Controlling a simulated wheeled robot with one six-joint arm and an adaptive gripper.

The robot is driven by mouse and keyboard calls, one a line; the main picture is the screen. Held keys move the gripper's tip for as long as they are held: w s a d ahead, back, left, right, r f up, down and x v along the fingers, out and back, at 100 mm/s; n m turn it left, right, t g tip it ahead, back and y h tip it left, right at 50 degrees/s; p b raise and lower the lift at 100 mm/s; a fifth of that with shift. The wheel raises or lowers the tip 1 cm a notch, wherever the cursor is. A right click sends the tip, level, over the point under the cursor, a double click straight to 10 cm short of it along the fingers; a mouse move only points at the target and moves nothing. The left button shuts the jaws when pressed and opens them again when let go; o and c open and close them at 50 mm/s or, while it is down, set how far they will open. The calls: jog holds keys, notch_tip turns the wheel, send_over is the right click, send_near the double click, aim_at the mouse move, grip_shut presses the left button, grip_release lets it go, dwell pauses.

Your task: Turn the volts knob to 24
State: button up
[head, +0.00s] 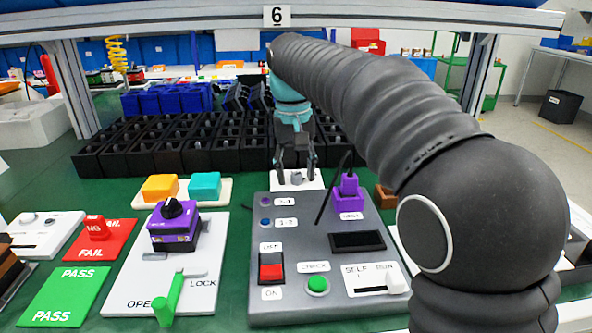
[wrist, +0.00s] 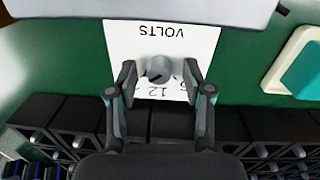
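The grey volts knob (wrist: 160,66) sits on a white plate (wrist: 118,34) that reads VOLTS, upside down in the wrist view. The figures 12 and 5 show beside the knob; another figure is partly hidden by a finger. The knob's exact setting is hard to tell. My gripper (wrist: 159,74) is open, one finger on each side of the knob, with gaps visible between. In the head view my gripper (head: 296,166) points down over the knob (head: 297,179) on its plate (head: 312,184), behind the grey control panel.
The grey control panel (head: 262,215) stands just in front, with a purple plug (head: 349,187) and a black cable near my gripper. Rows of black bins (head: 150,147) stand behind the plate. Orange and teal blocks (head: 205,186) sit to the left.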

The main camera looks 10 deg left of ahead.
aim_at(293, 175)
jog(key=shift+r, duration=0.1)
notch_tip(293, 175, up, 12)
jog(key=shift+a, duration=0.25)
dwell(0.5)
jog(key=shift+s, duration=0.2)
